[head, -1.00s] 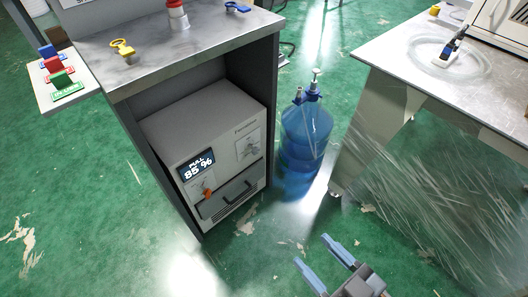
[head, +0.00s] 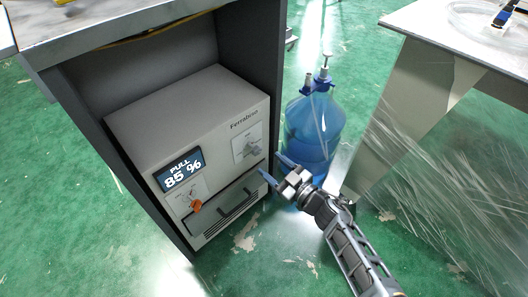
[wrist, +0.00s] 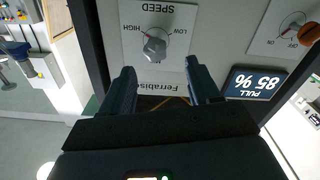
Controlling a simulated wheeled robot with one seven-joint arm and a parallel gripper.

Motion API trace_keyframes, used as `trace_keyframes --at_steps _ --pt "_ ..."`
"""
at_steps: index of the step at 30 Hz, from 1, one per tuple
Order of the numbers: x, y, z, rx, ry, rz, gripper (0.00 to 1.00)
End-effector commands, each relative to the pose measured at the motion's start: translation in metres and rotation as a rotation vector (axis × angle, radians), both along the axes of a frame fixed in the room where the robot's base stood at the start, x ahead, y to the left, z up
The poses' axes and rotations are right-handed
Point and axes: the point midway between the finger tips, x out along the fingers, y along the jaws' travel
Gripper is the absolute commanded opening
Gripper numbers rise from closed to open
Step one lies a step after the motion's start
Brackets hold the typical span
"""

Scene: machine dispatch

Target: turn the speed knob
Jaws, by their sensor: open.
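The speed knob (head: 250,148) is a grey knob on a white plate at the right of the grey machine's front (head: 150,150). In the wrist view the knob (wrist: 155,46) appears upside down under the word SPEED, with HIGH at the picture's left and LOW at its right. A small reddish mark shows at its upper left. My gripper (head: 274,166) is open and empty, in front of the machine's right side. In the wrist view its fingertips (wrist: 159,68) sit on either side of the knob's line, apart from it.
An orange knob (head: 196,205) and a PULL 85 % display (head: 179,171) are left of the speed knob. A handle (head: 238,206) is below. The machine sits inside a dark cabinet (head: 268,60). A blue water bottle (head: 312,125) and a table (head: 470,35) stand right.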

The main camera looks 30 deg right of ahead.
Motion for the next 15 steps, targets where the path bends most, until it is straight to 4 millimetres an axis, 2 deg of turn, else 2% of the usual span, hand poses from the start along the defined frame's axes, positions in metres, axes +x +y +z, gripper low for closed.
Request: trace_keyframes --at_steps 5,15 --pt "0.014 -0.001 -0.004 -0.007 0.002 0.01 0.61" --pt "0.061 0.015 -0.006 -0.007 0.001 0.01 0.61"
